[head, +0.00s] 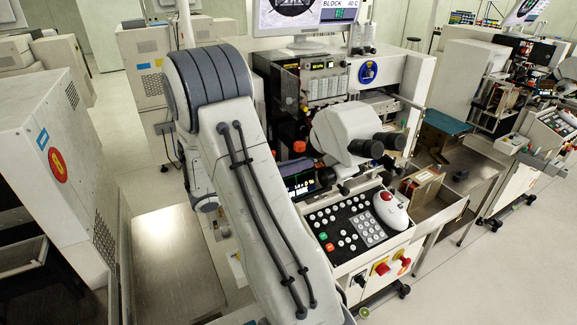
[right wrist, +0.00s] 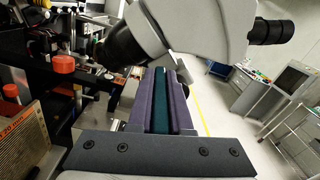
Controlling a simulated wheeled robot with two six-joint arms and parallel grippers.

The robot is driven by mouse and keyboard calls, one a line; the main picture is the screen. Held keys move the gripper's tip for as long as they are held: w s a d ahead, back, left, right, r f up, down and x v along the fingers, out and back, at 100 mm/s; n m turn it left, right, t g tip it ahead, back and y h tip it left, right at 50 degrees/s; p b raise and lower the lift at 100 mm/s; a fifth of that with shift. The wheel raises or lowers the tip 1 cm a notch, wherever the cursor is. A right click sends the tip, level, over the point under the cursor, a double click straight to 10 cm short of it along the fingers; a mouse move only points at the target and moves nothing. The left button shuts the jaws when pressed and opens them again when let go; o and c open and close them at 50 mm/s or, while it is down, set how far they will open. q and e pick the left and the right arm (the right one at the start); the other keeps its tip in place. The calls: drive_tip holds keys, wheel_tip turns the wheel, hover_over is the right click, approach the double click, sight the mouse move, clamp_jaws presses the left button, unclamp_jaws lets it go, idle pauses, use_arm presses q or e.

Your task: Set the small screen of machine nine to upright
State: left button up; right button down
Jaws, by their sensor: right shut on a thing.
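In the head view this gripper is mostly hidden behind my arm. My left gripper is not in view.
The microscope body (right wrist: 190,35) hangs close above the fingers. Orange caps (head: 299,146) stand behind the screen, and one (right wrist: 62,64) shows left of the fingers. A button panel (head: 345,225) with a white trackball (head: 391,209) lies in front. A large monitor (head: 305,15) stands above.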

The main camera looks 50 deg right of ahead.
drive_tip(key=shift+s+a+r+m+b, duration=0.1)
drive_tip(key=shift+s+a+m+b, duration=0.2)
drive_tip(key=shift+s+m, duration=0.5)
drive_tip(key=shift+w+m, duration=0.2)
drive_tip(key=shift+m, duration=0.1)
drive_tip(key=c, duration=0.8)
unclamp_jaws()
drive_tip(key=shift+c, duration=0.2)
drive_tip(key=b+v, duration=0.2)
drive_tip(key=v, duration=0.8)
drive_tip(key=shift+a, duration=0.25)
